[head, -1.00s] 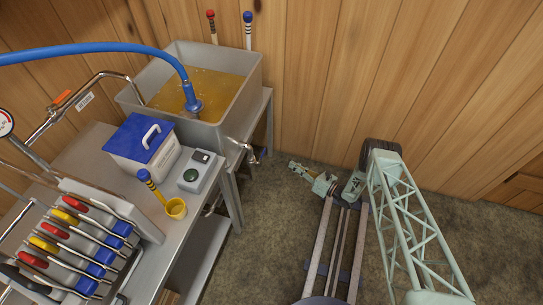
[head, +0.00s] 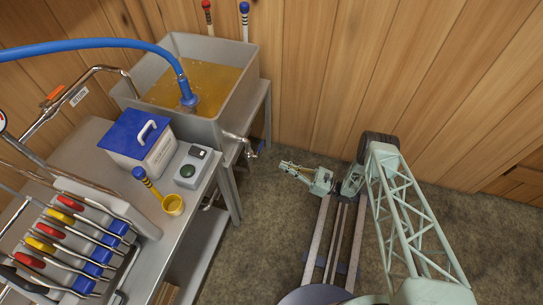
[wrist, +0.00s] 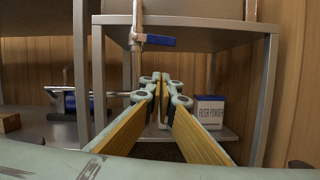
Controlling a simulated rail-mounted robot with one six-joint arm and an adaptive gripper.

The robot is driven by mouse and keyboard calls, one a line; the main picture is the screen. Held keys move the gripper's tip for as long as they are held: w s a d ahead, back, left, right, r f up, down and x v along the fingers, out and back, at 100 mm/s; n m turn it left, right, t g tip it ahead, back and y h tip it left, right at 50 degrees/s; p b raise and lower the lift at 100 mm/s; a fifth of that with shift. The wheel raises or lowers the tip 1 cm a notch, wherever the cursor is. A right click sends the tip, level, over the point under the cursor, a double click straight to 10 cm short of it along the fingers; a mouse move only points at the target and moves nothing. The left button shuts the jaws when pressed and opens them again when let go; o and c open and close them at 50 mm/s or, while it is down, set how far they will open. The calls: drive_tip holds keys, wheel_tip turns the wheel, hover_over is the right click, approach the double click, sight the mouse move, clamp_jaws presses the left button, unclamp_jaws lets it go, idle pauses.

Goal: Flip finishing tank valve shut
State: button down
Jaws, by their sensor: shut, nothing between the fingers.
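The finishing tank (head: 236,104) is a grey open pan of amber liquid on a stand. Its valve (head: 236,137) sticks out of the near right side in the head view, with a blue lever (head: 261,147). In the wrist view the blue lever (wrist: 161,41) points right, across the upright metal spout (wrist: 135,62). My gripper (head: 284,165) is right of the valve and apart from it in the head view. In the wrist view my gripper (wrist: 161,77) is shut and empty, its tips below the lever in the picture.
The tank stand's legs (wrist: 263,95) flank my gripper in the wrist view. A filter powder box (wrist: 209,112) sits on the lower shelf. A steel bench (head: 206,213) with a blue-lidded box (head: 139,140) stands left. Floor (head: 269,227) around my rail is clear.

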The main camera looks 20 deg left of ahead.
sight(260, 150)
drive_tip(key=shift+a, duration=0.1)
drive_tip(key=w+a+r+b, duration=0.1)
drive_tip(key=a+r, duration=0.5)
drive_tip(key=a, duration=0.3)
drive_tip(key=shift+w+a+r+b, duration=0.15)
drive_tip(key=shift+a+b, duration=0.05)
drive_tip(key=shift+b, duration=0.1)
idle(0.5)
idle(0.4)
